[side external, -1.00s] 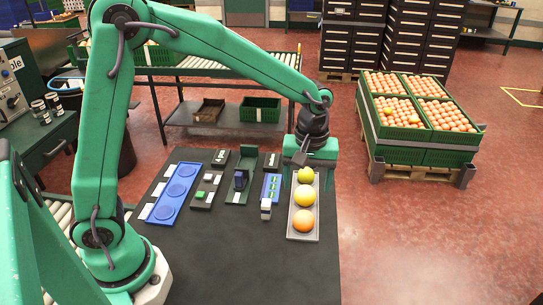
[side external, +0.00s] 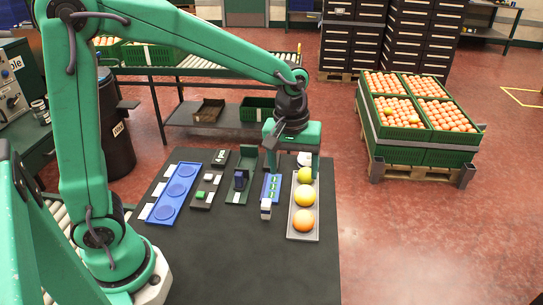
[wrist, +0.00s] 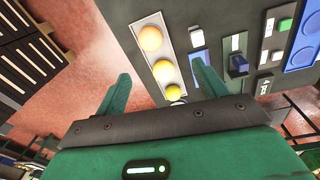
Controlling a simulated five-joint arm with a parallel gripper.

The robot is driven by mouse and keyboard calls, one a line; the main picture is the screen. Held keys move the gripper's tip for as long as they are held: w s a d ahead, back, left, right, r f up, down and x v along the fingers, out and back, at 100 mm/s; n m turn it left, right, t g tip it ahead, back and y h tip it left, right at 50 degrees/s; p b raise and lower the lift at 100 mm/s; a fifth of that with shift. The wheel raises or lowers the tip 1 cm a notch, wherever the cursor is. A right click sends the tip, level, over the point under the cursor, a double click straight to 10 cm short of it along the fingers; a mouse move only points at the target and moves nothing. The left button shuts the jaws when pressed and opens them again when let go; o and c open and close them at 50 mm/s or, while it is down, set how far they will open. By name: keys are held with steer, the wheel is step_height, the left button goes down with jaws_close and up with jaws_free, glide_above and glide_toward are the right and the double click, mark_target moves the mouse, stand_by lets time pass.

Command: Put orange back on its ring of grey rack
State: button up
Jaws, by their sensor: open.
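The grey rack (side external: 303,238) lies along the right side of the dark table, with three round fruits in a row on it. The orange (side external: 303,221) is on the near end, a larger yellow fruit (side external: 305,196) is in the middle, and a smaller yellow-green fruit (side external: 304,176) is toward the far end. In the wrist view the orange (wrist: 151,38) is farthest from my gripper on the grey rack (wrist: 157,19). My gripper (side external: 292,172) is open and empty, above the far end of the table beside the rack's far end. The fruits' rings are hidden under them.
A blue tray (side external: 163,213) with three empty round places lies at the left of the table. Dark holders (side external: 201,203), a small white-topped block (side external: 266,203) and a blue plate (side external: 276,180) lie between. A white round object (side external: 304,158) shows behind the rack. The front table is clear.

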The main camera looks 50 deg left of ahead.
steer(key=s+a+r+m+t, duration=0.2)
steer(key=s+a+r+m, duration=0.1)
steer(key=s, duration=0.5)
steer(key=s+a+r+m+t, duration=0.2)
steer(key=s+a+r+m, duration=0.2)
steer(key=s, duration=0.4)
steer(key=shift+a+r+t, duration=0.2)
steer(key=shift+a+t, duration=0.1)
steer(key=shift+a, duration=0.05)
